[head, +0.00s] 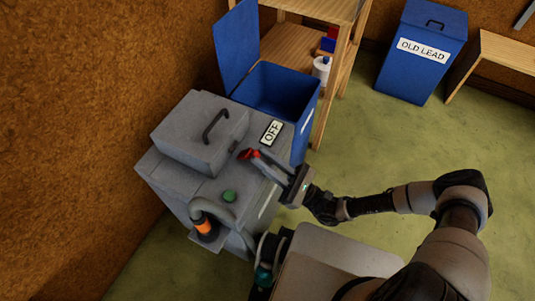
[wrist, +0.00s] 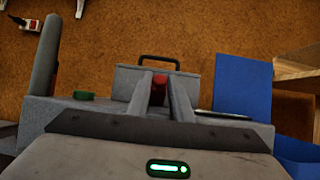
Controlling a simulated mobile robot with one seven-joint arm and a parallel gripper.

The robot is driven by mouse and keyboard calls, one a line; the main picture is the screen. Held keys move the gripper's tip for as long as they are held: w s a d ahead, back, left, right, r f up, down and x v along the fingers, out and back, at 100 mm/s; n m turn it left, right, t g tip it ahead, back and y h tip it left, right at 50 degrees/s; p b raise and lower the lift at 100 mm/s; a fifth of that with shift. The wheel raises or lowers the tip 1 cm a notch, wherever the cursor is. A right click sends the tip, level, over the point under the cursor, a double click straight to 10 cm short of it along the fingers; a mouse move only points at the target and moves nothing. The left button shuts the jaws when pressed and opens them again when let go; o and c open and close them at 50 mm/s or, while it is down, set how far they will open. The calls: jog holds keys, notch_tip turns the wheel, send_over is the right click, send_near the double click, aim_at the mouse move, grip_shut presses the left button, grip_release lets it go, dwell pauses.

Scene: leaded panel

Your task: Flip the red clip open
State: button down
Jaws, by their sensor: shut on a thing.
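The red clip (head: 245,154) is on top of the grey machine (head: 175,190), at the front edge of its lidded box (head: 200,135). My gripper (head: 257,158) reaches in from the right over the machine top and is shut on the clip. In the wrist view the red clip (wrist: 160,79) shows between the two grey fingers of my gripper (wrist: 160,88), with the box and its black handle behind it. The fingers hide part of the clip, and I cannot tell its exact angle.
A green button (head: 229,196) and an orange-and-black part (head: 204,226) are at the machine's near side. An OFF plate (head: 271,132) lies on its top. An open blue bin (head: 285,88) and wooden shelf (head: 340,75) stand behind.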

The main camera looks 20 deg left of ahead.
jog(key=shift+s+f, duration=0.1)
jog(key=shift+f, duration=0.05)
jog(key=c, duration=1.6)
grip_release()
jog(key=v, duration=0.7)
jog(key=shift+d, duration=0.2)
jog(key=shift+d, duration=0.1)
